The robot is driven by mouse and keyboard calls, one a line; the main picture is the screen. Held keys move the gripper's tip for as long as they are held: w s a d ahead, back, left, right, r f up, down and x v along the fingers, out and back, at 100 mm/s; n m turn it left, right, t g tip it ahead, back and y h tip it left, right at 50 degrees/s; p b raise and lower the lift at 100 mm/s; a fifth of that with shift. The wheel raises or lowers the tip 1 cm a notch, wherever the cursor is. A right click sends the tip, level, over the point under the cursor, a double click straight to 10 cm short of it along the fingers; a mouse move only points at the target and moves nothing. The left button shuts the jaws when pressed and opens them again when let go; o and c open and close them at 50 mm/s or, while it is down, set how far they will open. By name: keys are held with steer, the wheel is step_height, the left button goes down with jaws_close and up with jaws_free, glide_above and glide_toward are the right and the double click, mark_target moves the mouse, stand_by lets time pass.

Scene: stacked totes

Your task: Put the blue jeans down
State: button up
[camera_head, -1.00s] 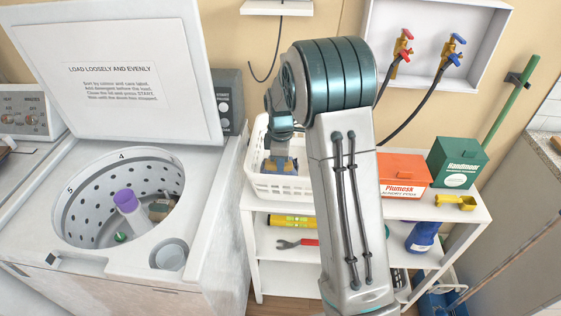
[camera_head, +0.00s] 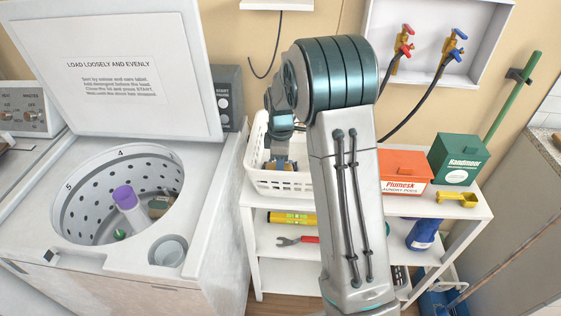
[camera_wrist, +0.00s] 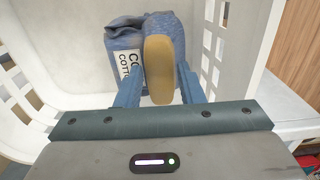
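My gripper (camera_wrist: 158,92) is low inside the white laundry basket (camera_head: 284,181), pointing down. In the wrist view its two blue fingers stand on either side of the blue jeans (camera_wrist: 160,26), a blue denim bundle with a long tan face towards me. The fingers look closed on its sides. Blue-grey cloth with a white label reading "CO… COTT…" (camera_wrist: 124,42) shows just left of and behind the tan face; I cannot tell whether it is the same piece. In the head view the gripper and jeans are mostly hidden by the basket and my arm.
The basket stands on a white shelf unit (camera_head: 462,210), beside an orange box (camera_head: 404,172), a green box (camera_head: 457,158) and a yellow scoop (camera_head: 457,198). An open washer (camera_head: 205,215) is at left. The basket floor left of the fingers looks bare.

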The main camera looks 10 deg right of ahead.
steer(key=shift+r+p, duration=0.45)
steer(key=shift+r, duration=0.1)
step_height(320, 180, up, 12)
steer(key=b, duration=0.1)
steer(key=s+r+m+t, duration=0.15)
steer(key=s+m, duration=0.25)
steer(key=s, duration=0.4)
steer(key=s+r+m, duration=0.3)
steer(key=s, duration=0.4)
steer(key=s+f+m+t, duration=0.1)
steer(key=s+f+m, duration=0.2)
steer(key=s+m, duration=0.4)
steer(key=s, duration=0.6)
steer(key=shift+t, duration=0.35)
